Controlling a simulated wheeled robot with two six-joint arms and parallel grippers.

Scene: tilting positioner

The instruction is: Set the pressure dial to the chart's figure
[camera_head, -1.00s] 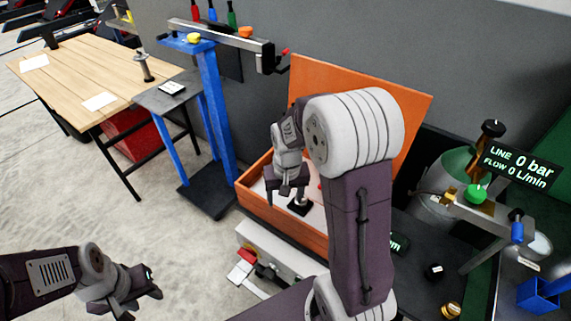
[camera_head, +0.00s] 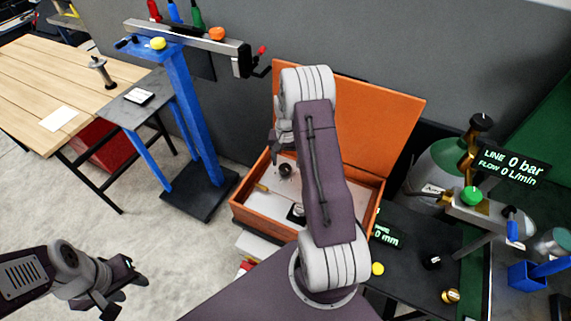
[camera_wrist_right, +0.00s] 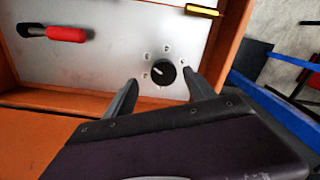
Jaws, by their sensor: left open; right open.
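A black round dial (camera_wrist_right: 163,72) with small marks around it sits on the pale panel of the orange box; it also shows in the head view (camera_head: 285,170). My right gripper (camera_wrist_right: 161,82) is open, its fingertips on either side of the dial in the wrist view; contact cannot be told. In the head view the right arm partly hides this gripper. My left gripper (camera_head: 122,278) is open and empty over the floor at lower left. A display (camera_head: 514,166) at right reads LINE 0 bar, FLOW 0 L/min. No chart figure is legible.
The orange box (camera_head: 246,215) has its lid up. A red-handled part (camera_wrist_right: 66,34) and a yellow-ended part (camera_wrist_right: 203,11) lie on its panel. A green knob (camera_head: 473,196) is by the gas bottle. A blue stand (camera_head: 190,120) and wooden table (camera_head: 50,75) are left.

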